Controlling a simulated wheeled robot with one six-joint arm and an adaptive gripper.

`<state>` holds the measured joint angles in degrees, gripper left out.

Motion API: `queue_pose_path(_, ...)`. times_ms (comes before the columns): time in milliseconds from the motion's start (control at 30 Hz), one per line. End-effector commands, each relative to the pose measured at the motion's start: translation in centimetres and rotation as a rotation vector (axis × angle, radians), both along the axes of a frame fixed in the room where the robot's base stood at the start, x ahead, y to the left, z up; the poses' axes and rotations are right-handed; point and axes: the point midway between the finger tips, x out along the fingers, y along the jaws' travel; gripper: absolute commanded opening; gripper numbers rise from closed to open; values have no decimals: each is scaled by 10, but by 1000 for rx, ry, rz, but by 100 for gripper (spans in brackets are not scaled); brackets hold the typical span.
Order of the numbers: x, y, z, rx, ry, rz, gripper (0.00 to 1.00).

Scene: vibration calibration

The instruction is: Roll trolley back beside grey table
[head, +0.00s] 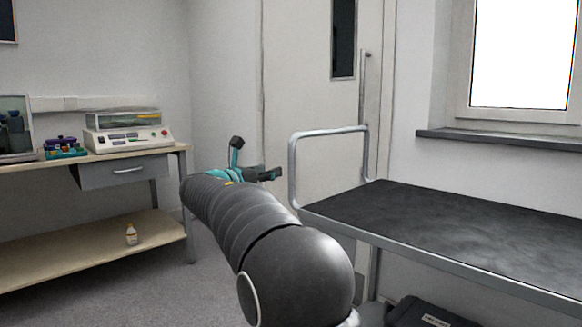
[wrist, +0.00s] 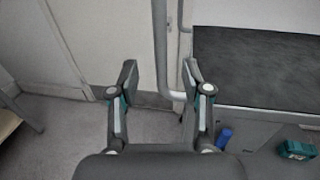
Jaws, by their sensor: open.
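The trolley has a black top (head: 450,225) with a metal edge and an upright tubular push handle (head: 330,131) at its left end. In the wrist view its black top (wrist: 255,60) is at the right and the handle tube (wrist: 160,35) comes down between my fingertips, passing behind the right one. My gripper (head: 257,158) is open and empty, just left of the handle in the head view. In the wrist view my gripper (wrist: 160,72) shows both fingers apart. I cannot tell whether the tube lies within the jaws. I cannot identify a grey table in either view.
A beige-topped bench (head: 75,163) with an instrument (head: 128,131) and a lower shelf (head: 80,250) holding a small bottle (head: 131,235) stands left. A door (head: 300,80) is behind the handle. A blue item (wrist: 224,138) and green box (wrist: 297,150) lie low right. Floor (head: 150,295) between is clear.

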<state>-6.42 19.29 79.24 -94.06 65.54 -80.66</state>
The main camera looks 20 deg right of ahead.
Motion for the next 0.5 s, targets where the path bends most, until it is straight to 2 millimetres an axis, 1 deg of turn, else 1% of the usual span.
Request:
queue_pose_path(33,5,-9,-2,0,1,-3,49)
queue_pose_path(200,21,-37,-1,1,1,-4,49)
queue_pose_path(500,48,-80,-1,2,0,-2,49)
